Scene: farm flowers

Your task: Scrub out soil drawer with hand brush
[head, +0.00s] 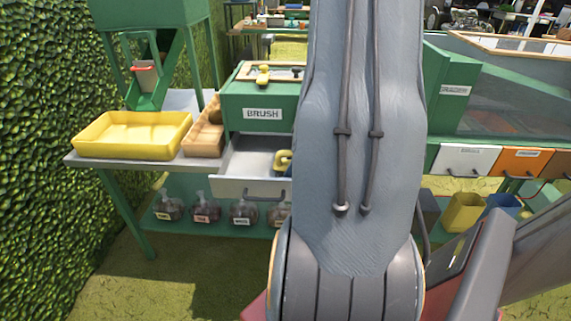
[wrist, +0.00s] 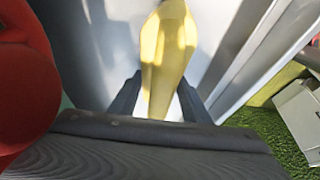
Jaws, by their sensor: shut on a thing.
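A pale grey drawer (head: 240,165) is pulled open below the green box labelled BRUSH (head: 262,114). In the head view, a small yellow thing (head: 283,159) shows inside it at the right, partly hidden by my arm. In the wrist view, my gripper (wrist: 157,100) is shut on a yellow handle-like piece (wrist: 166,50), which looks like the hand brush. Its bristles are not in sight. A pale smooth surface, likely the drawer, lies behind it, with a raised grey edge (wrist: 245,55) to the right. My gripper is hidden behind my arm in the head view.
A yellow tray (head: 132,150) and a wooden box (head: 204,138) stand on the bench left of the drawer. Labelled jars (head: 205,208) line the shelf below. White (head: 465,160) and orange (head: 520,163) drawers are at the right. A hedge (head: 45,150) borders the left.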

